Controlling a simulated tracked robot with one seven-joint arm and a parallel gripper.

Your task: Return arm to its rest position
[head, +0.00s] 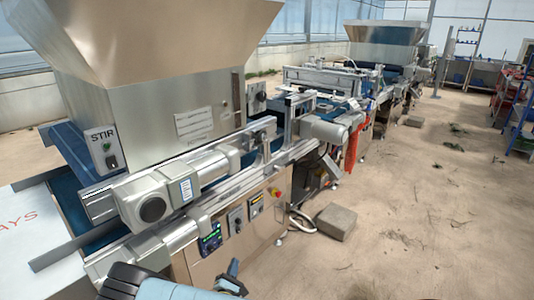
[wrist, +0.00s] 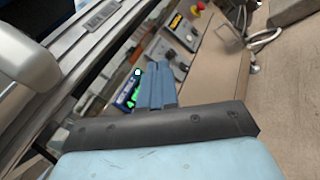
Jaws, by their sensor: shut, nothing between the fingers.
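My gripper (head: 234,270) is at the bottom of the head view, low in front of the tray seeder (head: 215,262). In the wrist view my gripper (wrist: 159,70) has its two blue-grey fingers close together, with nothing between them. The fingers point toward the seeder's front panel, and a small lit display (wrist: 131,88) shows just left of them. The fingers appear apart from the panel, though the exact gap cannot be told. Part of my pale blue and black arm shows at the bottom edge of the head view.
A large metal hopper (head: 150,45) stands over the belt line. A grey motor (head: 152,207) juts out from the machine near my arm. A red emergency button (head: 277,192) is on the front panel. A concrete block (head: 336,222) lies on the floor. The floor at right is mostly open.

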